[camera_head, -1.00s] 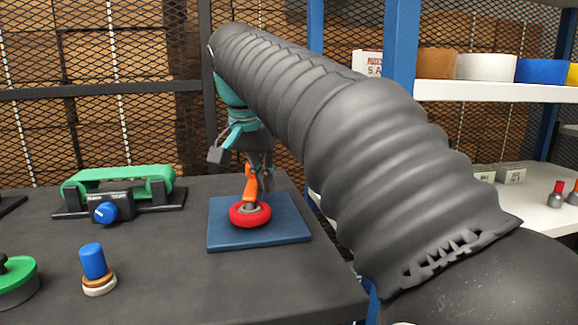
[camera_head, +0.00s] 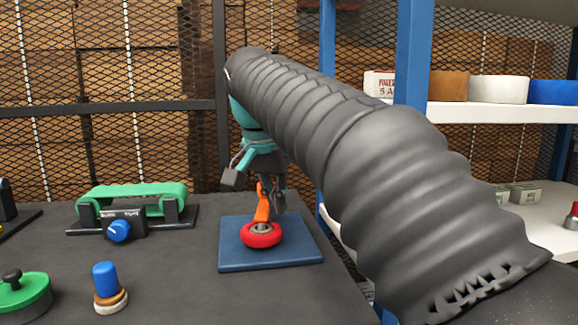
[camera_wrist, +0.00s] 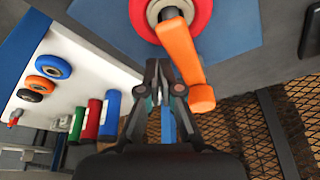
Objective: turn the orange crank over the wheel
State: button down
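The orange crank (camera_head: 262,205) stands over the red wheel (camera_head: 261,236), which lies on a blue square plate (camera_head: 232,257) on the dark table. In the wrist view the crank (camera_wrist: 182,52) runs from the hub of the red wheel (camera_wrist: 198,14) down to a thick, rounded handle end. My gripper (camera_wrist: 159,66) has its fingertips close together, just left of the crank's arm in that view. Nothing shows between the fingers. Whether a finger touches the crank is unclear. In the head view my gripper (camera_head: 272,195) is small beside the crank and partly hidden.
A green-topped device with a blue knob (camera_head: 118,230), a blue peg (camera_head: 106,280) and a green round part (camera_head: 22,294) are on the table at left. White shelves (camera_head: 480,113) stand beyond the table's right edge. A mesh fence is behind.

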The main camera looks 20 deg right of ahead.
jog(key=d, duration=0.2)
jog(key=s+d, duration=0.1)
jog(key=shift+d+r, duration=0.2)
jog(key=shift+r, duration=0.2)
notch_tip(320, 180, up, 9)
jog(key=a, duration=0.3)
jog(key=shift+w+f, duration=0.15)
jog(key=shift+w, duration=0.25)
